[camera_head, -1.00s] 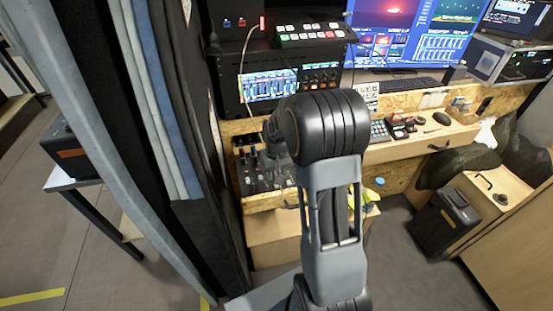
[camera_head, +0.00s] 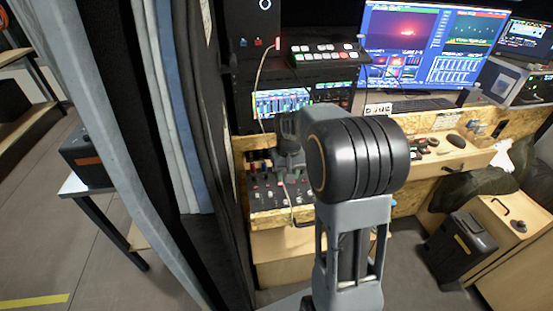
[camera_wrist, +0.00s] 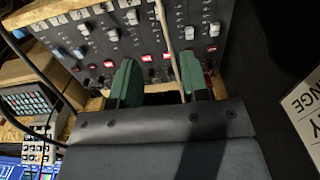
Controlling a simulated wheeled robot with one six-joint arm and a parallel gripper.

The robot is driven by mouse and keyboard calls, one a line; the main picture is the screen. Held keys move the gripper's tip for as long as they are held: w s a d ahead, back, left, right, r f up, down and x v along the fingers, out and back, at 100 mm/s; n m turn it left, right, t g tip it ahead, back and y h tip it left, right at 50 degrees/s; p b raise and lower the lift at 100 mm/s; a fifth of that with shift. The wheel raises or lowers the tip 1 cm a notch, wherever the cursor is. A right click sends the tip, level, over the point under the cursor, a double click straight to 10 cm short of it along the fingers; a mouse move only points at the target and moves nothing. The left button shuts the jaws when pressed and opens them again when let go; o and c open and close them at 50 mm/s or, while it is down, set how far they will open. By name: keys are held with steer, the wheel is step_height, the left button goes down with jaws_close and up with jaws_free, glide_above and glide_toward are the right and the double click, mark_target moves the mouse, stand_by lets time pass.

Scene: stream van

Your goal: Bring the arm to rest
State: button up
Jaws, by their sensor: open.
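My gripper (camera_wrist: 158,80) shows in the wrist view with its two green fingertips apart and nothing visibly held between them. They point towards a dark fader panel (camera_wrist: 140,35) with grey knobs and red and white buttons. A thin tan cord or strip (camera_wrist: 168,35) crosses the panel and passes behind the gap between the fingers; I cannot tell whether it touches them. In the head view, my arm (camera_head: 355,165) rises bent in the middle, and a grey wrist part shows left of its big black joint, in front of the panel (camera_head: 265,200). The fingertips are not clear there.
A plywood-edged desk (camera_head: 460,160) runs right of my arm, with monitors (camera_head: 430,45) behind. A switcher (camera_head: 325,53) sits above the panel. Curtains (camera_head: 165,110) hang close on the left. A black case (camera_head: 460,245) stands at the right. Bare floor (camera_head: 60,240) shows at the left.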

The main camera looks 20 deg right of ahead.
steer(key=shift+f, duration=0.1)
steer(key=s+a+r+n+t, duration=0.1)
steer(key=s+a+r, duration=0.2)
steer(key=s, duration=0.5)
steer(key=s+a+r+n+t, duration=0.1)
steer(key=s+a+r+t, duration=0.1)
steer(key=s+a, duration=0.4)
steer(key=shift+s+r+t, duration=0.3)
steer(key=shift+s+r, duration=0.55)
steer(key=shift+s, duration=0.2)
steer(key=shift+d, duration=0.2)
